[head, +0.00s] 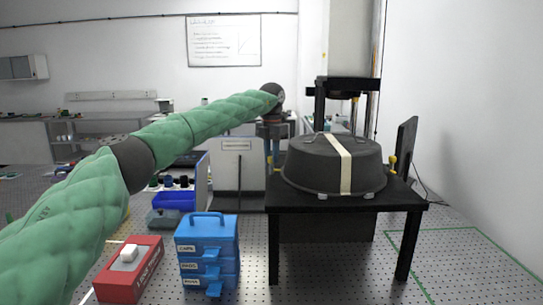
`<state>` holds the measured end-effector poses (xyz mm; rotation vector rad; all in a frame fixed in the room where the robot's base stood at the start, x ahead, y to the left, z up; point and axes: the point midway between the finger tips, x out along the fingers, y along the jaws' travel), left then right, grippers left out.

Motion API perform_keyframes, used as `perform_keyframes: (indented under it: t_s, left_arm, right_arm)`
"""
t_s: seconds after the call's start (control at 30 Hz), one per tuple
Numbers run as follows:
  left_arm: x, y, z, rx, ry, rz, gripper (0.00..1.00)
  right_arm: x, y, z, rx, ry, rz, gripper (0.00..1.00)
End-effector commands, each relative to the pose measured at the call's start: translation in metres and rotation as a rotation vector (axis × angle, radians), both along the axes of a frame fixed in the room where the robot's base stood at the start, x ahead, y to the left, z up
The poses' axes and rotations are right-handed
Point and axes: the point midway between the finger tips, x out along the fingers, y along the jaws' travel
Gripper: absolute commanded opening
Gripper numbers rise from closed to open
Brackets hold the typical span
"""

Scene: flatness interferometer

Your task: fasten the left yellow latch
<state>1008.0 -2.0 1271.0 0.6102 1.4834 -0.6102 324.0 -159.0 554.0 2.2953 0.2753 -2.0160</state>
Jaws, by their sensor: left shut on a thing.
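A dark round lidded housing (310,164) with a cream strap over its top sits on a black table (345,200). The left yellow latch (269,161) is at the housing's left side, small and partly hidden by my fingers. My left gripper (272,150) points down from the end of the green-sleeved arm and is shut on this latch. Whether the latch is fastened is too small to tell. A right yellow latch (392,161) stands at the housing's right side. My right gripper is out of view.
A black upright plate (406,142) stands at the table's right edge. A dark column frame (348,86) rises behind the housing. Blue drawers (207,250) and a red box (129,272) lie at lower left. Perforated floor is open at right.

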Motion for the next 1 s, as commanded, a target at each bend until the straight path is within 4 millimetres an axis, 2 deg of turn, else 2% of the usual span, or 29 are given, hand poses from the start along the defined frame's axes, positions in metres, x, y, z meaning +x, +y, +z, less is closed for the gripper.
perform_keyframes:
  t_s: [0.43, 0.47, 0.57, 0.87, 1.0]
  left_arm:
    - [0.0001, 0.0003, -0.0002, 0.000, 0.000, 0.012, 0.00]
    - [0.0001, 0.0003, -0.0002, 0.000, 0.000, 0.011, 0.25]
    - [0.0001, 0.0003, -0.0002, 0.000, 0.000, 0.011, 0.45]
    - [0.0001, 0.0000, 0.0006, 0.000, 0.000, 0.010, 0.45]
    - [0.0006, 0.0001, 0.0090, -0.001, -0.002, 0.011, 0.45]
  right_arm:
    - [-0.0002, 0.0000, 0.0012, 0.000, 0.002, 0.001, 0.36]
    - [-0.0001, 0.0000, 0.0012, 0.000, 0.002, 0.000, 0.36]
    - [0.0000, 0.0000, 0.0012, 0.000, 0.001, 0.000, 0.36]
    - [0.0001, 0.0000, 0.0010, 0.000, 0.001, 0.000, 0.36]
    - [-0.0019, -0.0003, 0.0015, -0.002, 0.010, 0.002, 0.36]
